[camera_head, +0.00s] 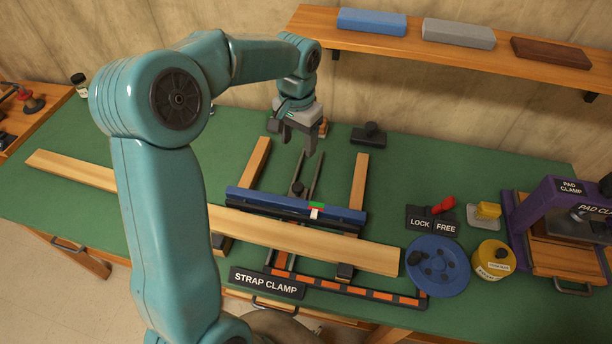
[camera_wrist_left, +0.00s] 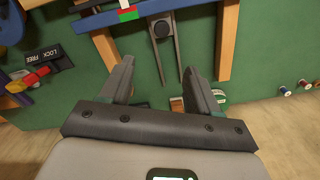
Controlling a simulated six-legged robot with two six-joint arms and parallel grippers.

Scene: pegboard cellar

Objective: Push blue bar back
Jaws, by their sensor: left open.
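The blue bar (camera_head: 260,198) lies across the strap clamp's rails on the green bench, with a small green, white and red marker near its middle. It also shows at the top of the left wrist view (camera_wrist_left: 95,21). A long wooden board (camera_head: 330,242) runs in front of it. The strap clamp's label (camera_head: 267,283) is at the front. My left gripper (camera_head: 299,147) is open and empty, pointing down behind the blue bar, apart from it. In the left wrist view its fingers (camera_wrist_left: 158,66) stand wide apart over the rails. My right gripper is out of view.
A black block (camera_head: 369,134) stands behind to the right. The lock/free lever (camera_head: 440,206), a blue disc (camera_head: 437,265) and a purple pad clamp (camera_head: 550,215) occupy the right side. A shelf (camera_head: 450,58) with coloured blocks hangs above the back.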

